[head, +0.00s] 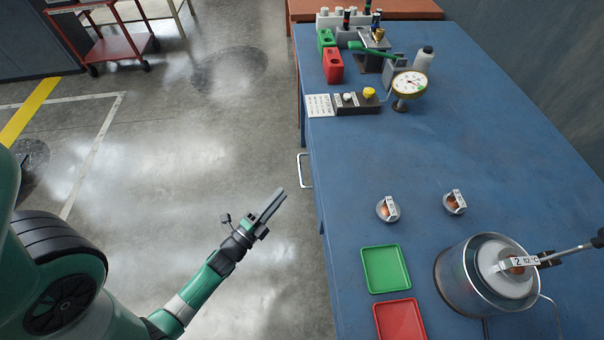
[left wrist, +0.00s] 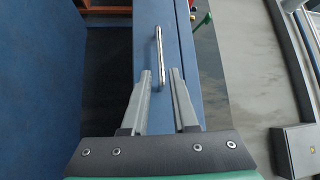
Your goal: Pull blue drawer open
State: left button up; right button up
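The blue drawer's front (left wrist: 177,45) shows in the left wrist view as a narrow blue panel with a metal bar handle (left wrist: 157,55). In the head view the same handle (head: 304,170) sticks out from the left side of the blue bench, and the drawer front is mostly hidden below the bench top. My left gripper (head: 281,194) is open and empty, to the left of the handle and apart from it. In the left wrist view the handle's lower end appears between the fingertips of my left gripper (left wrist: 160,72). My right gripper is not in view.
The blue bench top (head: 350,185) holds a green tray (head: 386,269), a red tray (head: 400,320), a metal pot (head: 485,275) and two small labelled items. A dial gauge (head: 409,84) and other parts stand at the back.

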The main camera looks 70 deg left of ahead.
aim_at(300, 172)
pick_arm(q)
jog(key=b+x, duration=0.2)
jog(key=x, duration=0.8)
jog(key=shift+w, duration=0.25)
jog(key=shift+c, duration=0.2)
grip_shut()
dwell(0.6)
